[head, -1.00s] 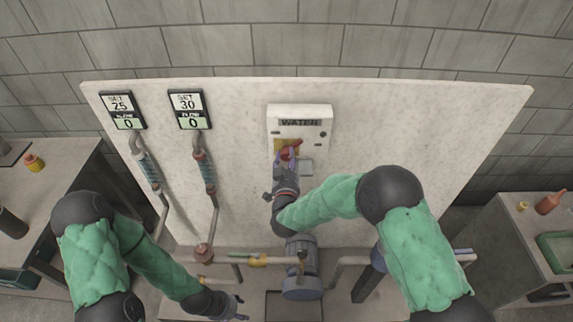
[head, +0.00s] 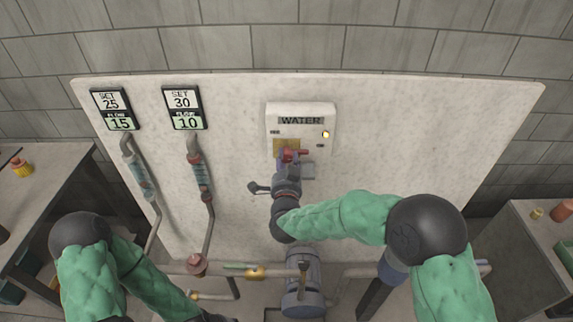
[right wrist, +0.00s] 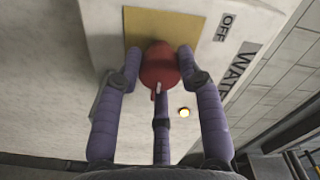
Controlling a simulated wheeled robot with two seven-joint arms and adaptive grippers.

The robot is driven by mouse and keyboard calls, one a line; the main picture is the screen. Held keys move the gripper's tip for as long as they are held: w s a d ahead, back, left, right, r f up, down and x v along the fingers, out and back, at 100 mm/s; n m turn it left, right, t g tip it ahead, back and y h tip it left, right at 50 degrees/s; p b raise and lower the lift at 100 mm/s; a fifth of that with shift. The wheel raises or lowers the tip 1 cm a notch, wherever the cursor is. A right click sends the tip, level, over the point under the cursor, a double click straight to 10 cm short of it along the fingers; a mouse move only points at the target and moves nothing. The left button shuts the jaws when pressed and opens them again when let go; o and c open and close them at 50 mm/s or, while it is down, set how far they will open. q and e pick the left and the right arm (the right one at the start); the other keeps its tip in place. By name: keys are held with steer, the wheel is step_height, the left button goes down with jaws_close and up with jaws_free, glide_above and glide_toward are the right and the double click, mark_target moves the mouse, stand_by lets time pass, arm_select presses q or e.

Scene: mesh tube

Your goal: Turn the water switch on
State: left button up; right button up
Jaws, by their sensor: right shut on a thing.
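The white water box (head: 301,109) is on the upright panel, with a "WATER" label on it. Its red switch knob (head: 300,154) sits over a yellow plate, and the handle lies about level, pointing right. A small lamp (head: 325,134) on the box is lit. My right gripper (head: 288,156) is shut on the red knob. In the right wrist view its purple fingers are around the red knob (right wrist: 160,65), and the lit lamp (right wrist: 184,112) and an "OFF" label (right wrist: 224,28) show. My left gripper is below the head view's bottom edge.
Two displays read set 25, flow 15 (head: 115,109) and set 30, flow 10 (head: 185,108). A red valve (head: 197,264) and a yellow fitting (head: 255,272) sit low. Side tables stand left and right.

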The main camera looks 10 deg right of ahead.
steer(key=shift+w+d+r, duration=0.1)
steer(key=shift+r, duration=0.2)
steer(key=o, duration=1.1)
steer(key=shift+o, duration=0.2)
steer(key=shift+f, duration=0.15)
steer(key=shift+s, duration=0.2)
steer(key=s+a, duration=0.2)
steer(key=s, duration=0.9)
steer(key=shift+s+a, duration=0.2)
steer(key=shift+s, duration=0.05)
